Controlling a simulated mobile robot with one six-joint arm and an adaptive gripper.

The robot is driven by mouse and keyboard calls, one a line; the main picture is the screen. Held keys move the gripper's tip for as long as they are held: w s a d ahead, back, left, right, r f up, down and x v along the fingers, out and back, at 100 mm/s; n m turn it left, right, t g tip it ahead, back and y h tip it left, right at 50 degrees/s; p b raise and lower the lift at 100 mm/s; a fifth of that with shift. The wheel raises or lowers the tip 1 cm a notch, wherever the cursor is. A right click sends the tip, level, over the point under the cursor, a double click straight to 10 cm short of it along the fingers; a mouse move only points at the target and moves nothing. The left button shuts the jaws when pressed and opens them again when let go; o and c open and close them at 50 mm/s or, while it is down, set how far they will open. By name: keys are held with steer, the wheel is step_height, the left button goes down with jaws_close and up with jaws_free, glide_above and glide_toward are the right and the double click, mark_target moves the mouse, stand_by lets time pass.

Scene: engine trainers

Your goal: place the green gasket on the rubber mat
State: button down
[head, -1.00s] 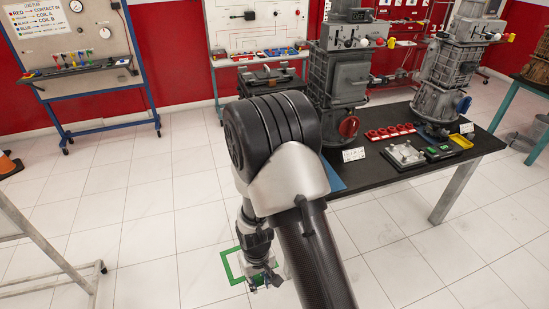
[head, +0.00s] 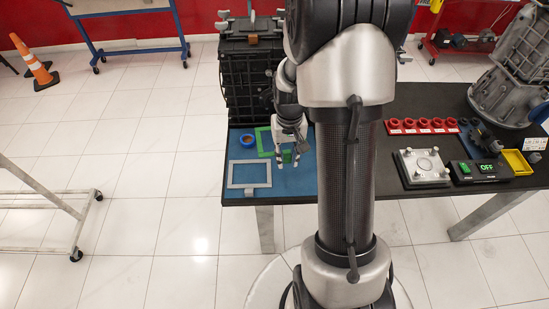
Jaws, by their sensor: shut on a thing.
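The green gasket (head: 264,146) is a square frame over the blue rubber mat (head: 296,185) at the table's left end. My gripper (head: 286,158) is shut on the gasket's right side, pointing down. The gripper and wrist hide part of the gasket's right half. I cannot tell whether the gasket touches the mat or hangs just above it. A grey square frame (head: 231,175) lies on the mat in front of the gasket.
A dark ribbed housing (head: 245,80) stands directly behind the mat. My arm hides the table's middle. To the right are red parts (head: 424,126), a metal plate fixture (head: 421,167), a box reading OFF (head: 481,171) and a yellow tray (head: 516,162).

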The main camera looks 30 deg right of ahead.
mark_target(299, 189)
steer(key=s+d+r+m, duration=0.1)
steer(key=s+d+r, duration=0.1)
steer(key=d+r, duration=0.15)
steer(key=f+b, duration=0.2)
steer(key=f, duration=0.4)
steer(key=f+b, duration=0.2)
steer(key=f, duration=0.5)
steer(key=d+f+b, duration=0.1)
steer(key=f+b, duration=0.1)
steer(key=f, duration=0.5)
steer(key=shift+f+b, duration=0.15)
steer(key=shift+b, duration=0.2)
steer(key=c, duration=1.8)
jaws_free()
steer(key=o, duration=0.5)
